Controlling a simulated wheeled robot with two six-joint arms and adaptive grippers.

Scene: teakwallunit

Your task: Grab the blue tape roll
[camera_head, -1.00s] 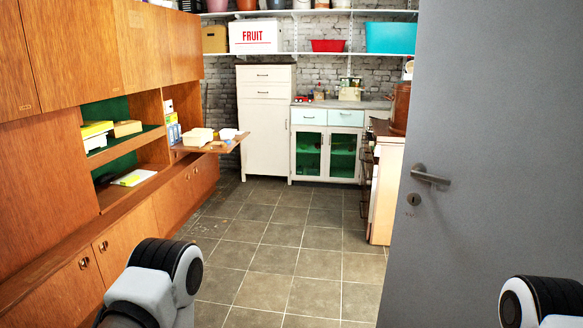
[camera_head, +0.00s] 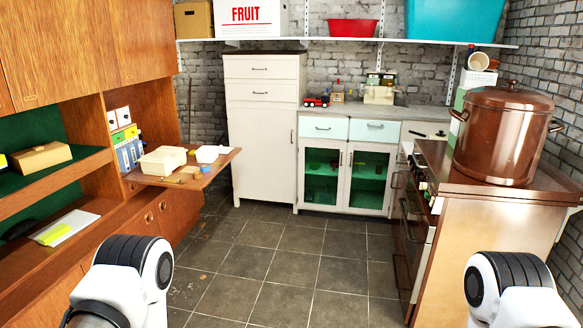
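A small blue round thing (camera_head: 206,168), which looks like the blue tape roll, sits near the outer edge of the fold-down wooden leaf (camera_head: 218,172) of the wall unit at the left. A white bowl-like container (camera_head: 209,153) stands just behind it. A cream box (camera_head: 162,159) stands to its left, with small tan pieces between them. Only upper links of my two arms show at the bottom left and bottom right. Neither gripper is in view, and both are well short of the leaf in what shows.
The tiled floor (camera_head: 282,255) is clear ahead. At the right, a stove and counter carry a large copper pot (camera_head: 503,135). A white cabinet (camera_head: 265,130) and a glass-door cupboard (camera_head: 345,170) stand at the back. The wall unit (camera_head: 50,180) runs along the left.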

